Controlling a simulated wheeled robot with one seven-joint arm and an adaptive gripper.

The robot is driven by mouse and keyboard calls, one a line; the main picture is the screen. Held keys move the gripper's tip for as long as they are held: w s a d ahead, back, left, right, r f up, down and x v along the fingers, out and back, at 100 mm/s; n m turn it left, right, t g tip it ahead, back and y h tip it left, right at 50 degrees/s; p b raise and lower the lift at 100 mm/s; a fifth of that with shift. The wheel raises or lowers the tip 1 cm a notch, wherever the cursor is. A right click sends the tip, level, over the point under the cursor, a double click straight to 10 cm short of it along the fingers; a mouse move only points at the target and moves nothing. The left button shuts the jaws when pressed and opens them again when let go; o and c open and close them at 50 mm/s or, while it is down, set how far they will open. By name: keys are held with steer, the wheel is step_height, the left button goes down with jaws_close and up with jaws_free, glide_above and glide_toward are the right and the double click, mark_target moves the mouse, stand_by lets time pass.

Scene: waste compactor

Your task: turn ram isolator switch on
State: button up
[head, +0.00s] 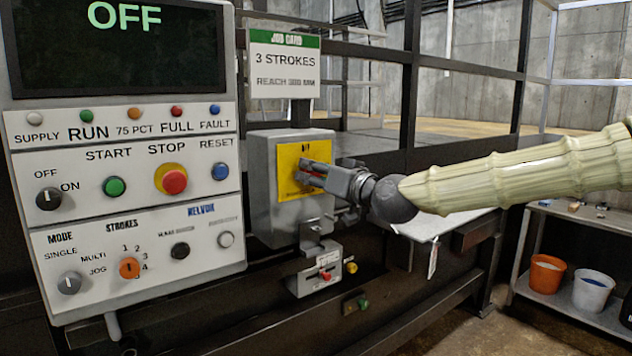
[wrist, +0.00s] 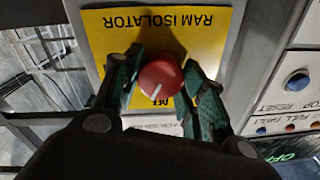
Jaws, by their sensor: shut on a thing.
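The ram isolator is a red round knob (wrist: 161,79) on a yellow plate (head: 288,188) fixed to a grey box (head: 262,190), right of the control panel. In the wrist view the plate's lettering is upside down and reads RAM ISOLATOR, with a partly covered label near the knob. A short white mark shows on the knob's face, slanted. My gripper (wrist: 165,85) has one green-padded finger on each side of the knob and is shut on it. In the head view my gripper (head: 312,175) reaches the plate from the right and hides most of the knob.
The control panel (head: 130,200) with several knobs and buttons stands at the left; its screen (head: 115,45) reads OFF. A job card (head: 285,65) reads 3 STROKES above the box. A small bracket with a red button (head: 325,275) sits below. Buckets (head: 545,273) stand on a shelf right.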

steer(key=m+b, duration=0.3)
steer(key=m, duration=0.3)
steer(key=shift+f+m, duration=0.15)
steer(key=shift+m, duration=0.25)
steer(key=m+b, duration=0.2)
steer(key=m, duration=0.2)
steer(key=shift+t, duration=0.3)
steer(key=shift+m+h+b, duration=0.3)
steer(key=shift+m+b, duration=0.35)
steer(key=shift+m, duration=0.65)
steer(key=o, duration=1.1)
steer(key=shift+c, duration=0.2)
steer(key=v, duration=1.2)
